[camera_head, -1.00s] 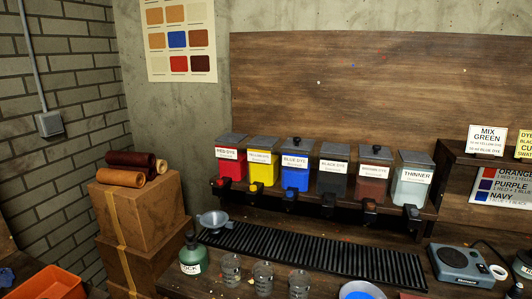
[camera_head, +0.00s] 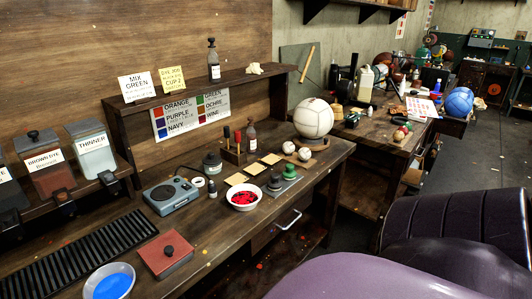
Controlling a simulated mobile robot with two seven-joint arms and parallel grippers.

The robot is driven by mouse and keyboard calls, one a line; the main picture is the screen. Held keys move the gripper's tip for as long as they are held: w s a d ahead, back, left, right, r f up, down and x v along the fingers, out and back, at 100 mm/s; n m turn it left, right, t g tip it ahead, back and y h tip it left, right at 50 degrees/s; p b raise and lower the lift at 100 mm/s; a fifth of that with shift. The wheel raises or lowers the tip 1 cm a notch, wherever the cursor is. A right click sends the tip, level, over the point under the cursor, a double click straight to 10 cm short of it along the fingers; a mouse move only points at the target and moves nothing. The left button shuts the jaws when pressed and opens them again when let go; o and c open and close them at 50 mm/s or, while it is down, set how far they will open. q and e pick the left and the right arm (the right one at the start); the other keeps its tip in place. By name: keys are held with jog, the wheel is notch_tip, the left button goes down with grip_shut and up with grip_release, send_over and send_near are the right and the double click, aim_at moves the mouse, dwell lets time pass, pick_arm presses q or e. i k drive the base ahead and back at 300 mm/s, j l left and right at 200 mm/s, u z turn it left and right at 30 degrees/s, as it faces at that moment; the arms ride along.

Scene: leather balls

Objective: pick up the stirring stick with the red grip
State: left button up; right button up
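A small wooden holder (camera_head: 233,157) stands on the workbench, left of a small bottle with a label. Short upright sticks stand in it, and a stick with a red grip (camera_head: 238,138) appears among them. The sticks are small here, so I cannot clearly tell their grips apart, and their lower ends are hidden in the holder. Neither of my grippers is in view.
A bowl of red dye (camera_head: 243,199), a scale (camera_head: 172,196) and a dark jar (camera_head: 212,163) stand near the holder. A shelf (camera_head: 200,84) runs behind and above it. A white ball (camera_head: 313,118) stands to the right. A blue bowl (camera_head: 109,283) is at the front left.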

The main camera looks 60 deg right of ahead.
aim_at(237, 134)
jog(key=z, duration=1.65)
jog(key=u, duration=0.5)
jog(key=i+l+u, duration=0.1)
jog(key=l+u, duration=0.2)
jog(key=u, duration=0.15)
jog(key=i+l+u, duration=0.1)
jog(key=l+u, duration=0.7)
jog(key=l, duration=0.4)
